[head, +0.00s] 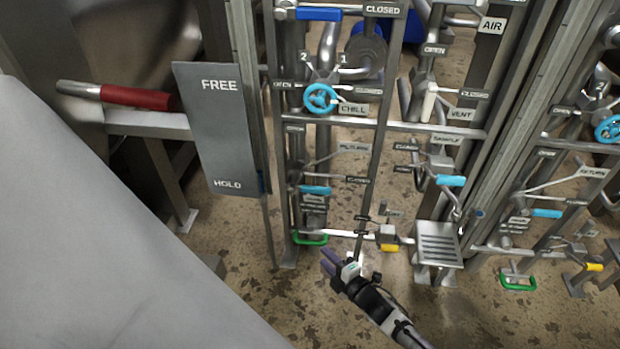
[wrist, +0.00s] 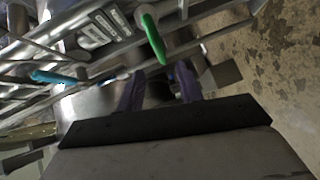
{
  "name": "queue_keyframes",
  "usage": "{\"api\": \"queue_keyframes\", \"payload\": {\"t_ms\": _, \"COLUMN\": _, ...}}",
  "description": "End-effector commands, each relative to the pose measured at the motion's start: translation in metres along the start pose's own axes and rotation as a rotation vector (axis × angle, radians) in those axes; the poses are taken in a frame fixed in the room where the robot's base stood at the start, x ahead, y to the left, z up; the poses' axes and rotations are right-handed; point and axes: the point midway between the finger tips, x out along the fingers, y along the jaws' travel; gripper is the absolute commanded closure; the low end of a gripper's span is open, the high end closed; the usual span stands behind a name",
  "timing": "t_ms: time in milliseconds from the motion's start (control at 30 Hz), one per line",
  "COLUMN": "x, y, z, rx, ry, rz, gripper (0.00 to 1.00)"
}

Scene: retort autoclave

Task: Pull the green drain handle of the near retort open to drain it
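The green drain handle (head: 310,240) of the near retort sits low on the pipe frame in the head view, below a light blue handle. In the wrist view the green handle (wrist: 153,38) shows just beyond my fingertips, near the top middle. My gripper (head: 329,262) is just below and right of the handle in the head view. In the wrist view the two purple fingers of my gripper (wrist: 159,82) stand apart with nothing seen held between them. The handle appears apart from the fingers.
A yellow handle (head: 389,247) and a grey step-like stand (head: 438,240) are right of my gripper. Another green handle (head: 518,283) is on the right-hand pipe frame. A light blue handle (head: 315,190) is above. Bare floor (head: 330,305) lies below.

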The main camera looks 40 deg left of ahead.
Motion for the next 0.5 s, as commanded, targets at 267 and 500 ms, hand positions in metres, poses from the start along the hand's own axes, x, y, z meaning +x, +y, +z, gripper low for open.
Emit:
{"api": "queue_keyframes", "payload": {"t_ms": 267, "x": 0.054, "y": -0.002, "z": -0.001, "rx": 0.000, "ry": 0.003, "rz": 0.000, "gripper": 0.64}}
{"api": "queue_keyframes", "payload": {"t_ms": 500, "x": 0.080, "y": -0.002, "z": 0.000, "rx": 0.002, "ry": 0.000, "rz": -0.001, "gripper": 0.64}}
